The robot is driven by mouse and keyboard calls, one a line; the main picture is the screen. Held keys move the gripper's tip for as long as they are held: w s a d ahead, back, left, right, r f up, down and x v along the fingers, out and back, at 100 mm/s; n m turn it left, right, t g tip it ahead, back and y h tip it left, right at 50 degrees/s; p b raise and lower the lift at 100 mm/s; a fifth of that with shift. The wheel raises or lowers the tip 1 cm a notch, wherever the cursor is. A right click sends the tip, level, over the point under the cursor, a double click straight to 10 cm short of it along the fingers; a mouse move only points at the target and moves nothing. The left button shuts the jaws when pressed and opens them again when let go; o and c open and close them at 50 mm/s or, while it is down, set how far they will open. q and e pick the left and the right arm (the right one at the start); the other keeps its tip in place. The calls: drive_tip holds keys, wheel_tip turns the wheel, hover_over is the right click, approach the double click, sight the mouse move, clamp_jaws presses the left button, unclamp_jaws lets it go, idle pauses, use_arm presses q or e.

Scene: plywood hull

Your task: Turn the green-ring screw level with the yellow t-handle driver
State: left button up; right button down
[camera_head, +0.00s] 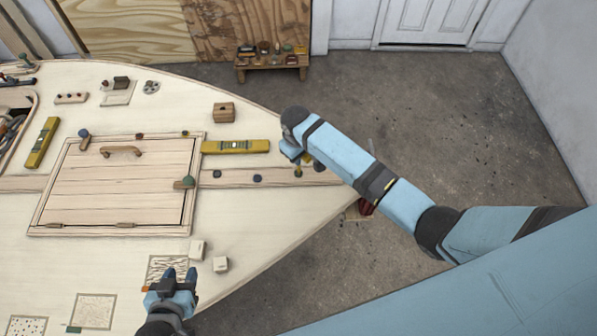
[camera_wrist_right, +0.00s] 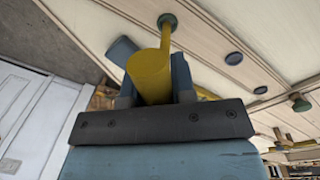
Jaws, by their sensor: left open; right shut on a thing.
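My right gripper (camera_wrist_right: 154,85) is shut on the yellow t-handle driver (camera_wrist_right: 150,74), whose thick yellow body sits between the fingers. Its thinner shaft reaches up to the green-ring screw (camera_wrist_right: 167,20) in the right wrist view. The tip overlaps the green ring there; whether it is seated cannot be told. In the head view the right gripper is above the plank strip near the hull's pointed end, and a bit of yellow driver (camera_head: 298,172) shows below it. The screw's height is hidden. My left gripper (camera_head: 180,274) is open and empty over the hull's near side.
Two dark screws (camera_head: 217,173) (camera_head: 257,178) sit in the strip left of the driver. A yellow level (camera_head: 236,146) lies just behind. A framed hatch (camera_head: 120,180) with a green-topped knob (camera_head: 185,183) is further left. Two pale blocks (camera_head: 197,249) (camera_head: 221,264) lie near my left gripper.

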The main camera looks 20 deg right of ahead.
drive_tip(key=shift+r, duration=0.4)
drive_tip(key=n, duration=0.4)
drive_tip(key=shift+w+d+n, duration=0.1)
drive_tip(key=shift+w+n, duration=0.05)
drive_tip(key=shift+n, duration=0.15)
drive_tip(key=n, duration=0.4)
drive_tip(key=shift+n+y, duration=0.3)
drive_tip(key=shift+n, duration=0.1)
drive_tip(key=shift+r, duration=0.1)
